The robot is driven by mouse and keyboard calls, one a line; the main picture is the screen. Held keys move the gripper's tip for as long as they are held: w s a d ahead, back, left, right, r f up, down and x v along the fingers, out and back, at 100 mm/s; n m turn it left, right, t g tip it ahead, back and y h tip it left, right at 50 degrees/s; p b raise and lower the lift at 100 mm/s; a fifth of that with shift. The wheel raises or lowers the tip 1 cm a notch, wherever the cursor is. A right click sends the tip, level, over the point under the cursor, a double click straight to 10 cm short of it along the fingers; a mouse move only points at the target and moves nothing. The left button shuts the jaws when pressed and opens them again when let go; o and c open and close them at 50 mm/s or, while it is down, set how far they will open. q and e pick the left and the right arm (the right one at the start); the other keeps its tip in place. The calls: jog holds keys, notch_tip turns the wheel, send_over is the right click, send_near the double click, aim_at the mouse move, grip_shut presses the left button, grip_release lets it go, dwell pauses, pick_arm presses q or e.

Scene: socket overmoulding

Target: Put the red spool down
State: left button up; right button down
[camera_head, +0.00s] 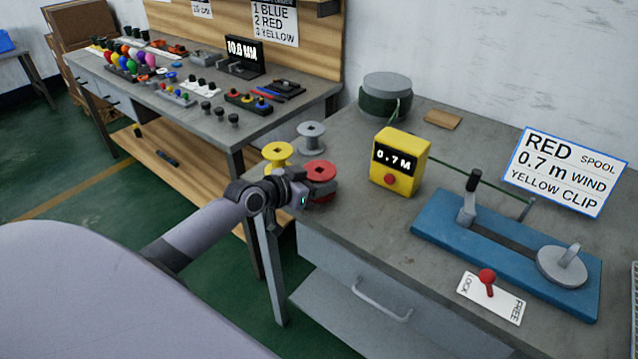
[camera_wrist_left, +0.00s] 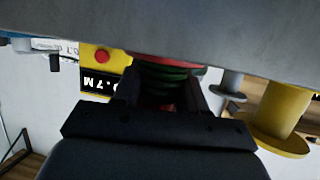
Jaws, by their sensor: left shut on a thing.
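The red spool (camera_head: 321,170) is at the left edge of the grey bench (camera_head: 365,225), in front of a yellow spool (camera_head: 278,154) and a grey spool (camera_head: 311,132). My left gripper (camera_head: 304,188) is shut on it from the front. In the left wrist view, which is upside down, the fingers (camera_wrist_left: 163,95) stand on both sides of the red spool (camera_wrist_left: 150,58), and green wire is wound on it. Its red flange is close to the bench surface (camera_wrist_left: 220,35); I cannot tell whether it touches. My right gripper is not in view.
A yellow meter box (camera_head: 400,162) reading 0.7 M stands right of the spool. A blue winding base (camera_head: 450,228), a lock lever (camera_head: 487,281) and a sign (camera_head: 566,170) are farther right. Bench room is clear in front of the meter. Another bench (camera_head: 225,125) holds parts behind.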

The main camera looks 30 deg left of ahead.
pick_arm(q)
jog(key=shift+f, duration=0.2)
jog(key=o, duration=1.1)
jog(key=shift+c, duration=0.2)
jog(key=shift+r, duration=0.1)
